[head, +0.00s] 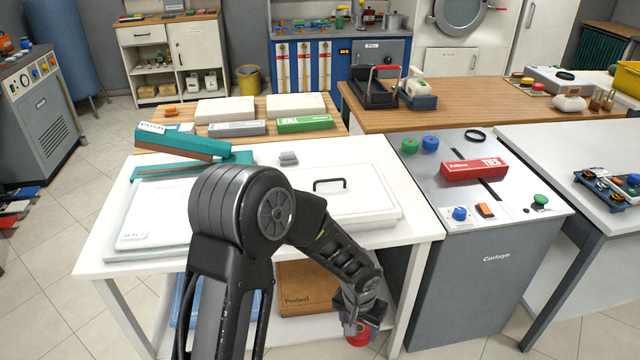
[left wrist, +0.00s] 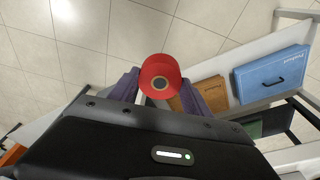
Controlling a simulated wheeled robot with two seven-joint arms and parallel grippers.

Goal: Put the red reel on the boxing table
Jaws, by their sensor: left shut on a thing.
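The red reel (head: 357,335) is held in my left gripper (head: 360,312), low in front of the white table (head: 418,232), below its top and near its front right leg. In the left wrist view the reel (left wrist: 160,70) sits between the two purple-grey fingers of the gripper (left wrist: 160,90), its round end with a dark centre hole facing the camera. The floor shows behind it. I cannot tell for certain which table is the boxing table; no label names it. My right gripper is not in view.
The white table carries a large lidded white case (head: 345,190) and teal pieces (head: 170,142). A grey machine (head: 490,285) stands to its right, with green and blue reels (head: 430,143) and a red box (head: 474,169) on top. Under the table lies a brown case (head: 306,288).

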